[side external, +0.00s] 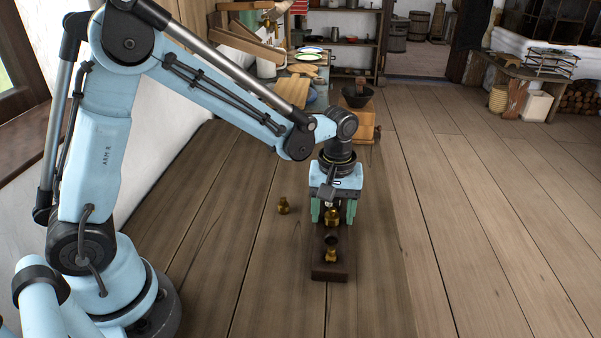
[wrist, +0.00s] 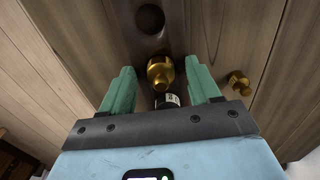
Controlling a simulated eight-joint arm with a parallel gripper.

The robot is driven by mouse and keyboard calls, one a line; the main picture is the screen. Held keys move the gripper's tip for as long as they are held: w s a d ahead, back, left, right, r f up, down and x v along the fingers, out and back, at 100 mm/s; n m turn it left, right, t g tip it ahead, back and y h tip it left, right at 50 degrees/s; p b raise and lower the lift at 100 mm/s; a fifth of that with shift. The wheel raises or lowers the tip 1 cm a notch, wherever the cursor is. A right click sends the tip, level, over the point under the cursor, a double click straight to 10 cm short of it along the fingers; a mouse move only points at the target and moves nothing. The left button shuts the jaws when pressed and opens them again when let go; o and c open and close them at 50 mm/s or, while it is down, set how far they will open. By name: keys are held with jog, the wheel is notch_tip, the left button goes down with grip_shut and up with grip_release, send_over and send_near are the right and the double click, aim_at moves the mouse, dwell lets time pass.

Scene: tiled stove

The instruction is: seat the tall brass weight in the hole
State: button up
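A brass weight (side external: 332,215) stands upright at the dark wooden block (side external: 330,271), between my gripper's green fingers. In the wrist view this brass weight (wrist: 160,72) has a visible gap on both sides, so my gripper (wrist: 162,85) is open around it, not touching it. How deep its foot sits is hidden. A dark round hole (wrist: 150,18) in the block is empty, just in front of it toward the side camera. A second brass weight (side external: 331,256) is at the block's near end. A third, smaller-looking one (side external: 283,205) stands on the floorboards to the left. Which weight is tallest is hard to tell.
Behind the block is a small wooden stand (side external: 362,118) with a dark bowl (side external: 357,96). A bench with plates stands at the back left along the wall. The plank floor to the right is clear.

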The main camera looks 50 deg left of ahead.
aim_at(332, 208)
notch_tip(332, 208, up, 12)
dwell(0.9)
jog(key=s+a+f+m+t, duration=0.1)
jog(key=s+a+m+t, duration=0.4)
jog(key=s+m+t, duration=0.2)
jog(key=s+m, duration=0.2)
jog(key=s, duration=0.2)
jog(key=shift+a+f, duration=0.2)
